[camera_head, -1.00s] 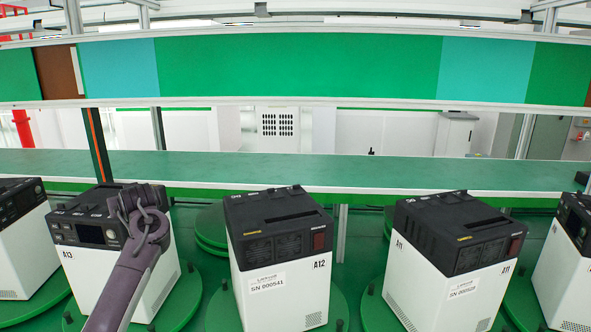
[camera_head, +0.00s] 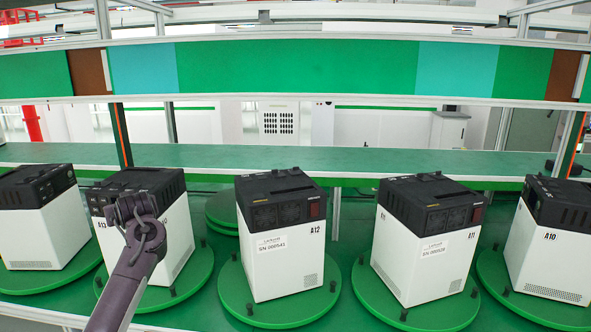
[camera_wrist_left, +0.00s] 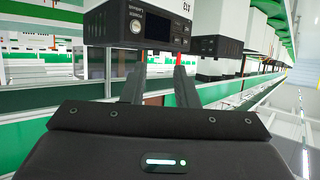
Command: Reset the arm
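My left arm comes in from the lower left of the head view, its wrist end (camera_head: 138,212) in front of the white box with a black top marked A13 (camera_head: 178,240). The fingers are hard to make out there. In the left wrist view my left gripper (camera_wrist_left: 160,88) shows two dark fingers standing apart with nothing held between them. A box with a black panel and small display (camera_wrist_left: 140,25) appears upside down beyond the fingers; I cannot tell whether they touch it. My right gripper is not in view.
Boxes A12 (camera_head: 285,260), A11 (camera_head: 415,255) and A10 (camera_head: 550,250) stand in a row on round green turntables (camera_head: 235,300). Another box (camera_head: 45,230) is at the left. A long green shelf (camera_head: 300,158) runs behind them, with a green panel above.

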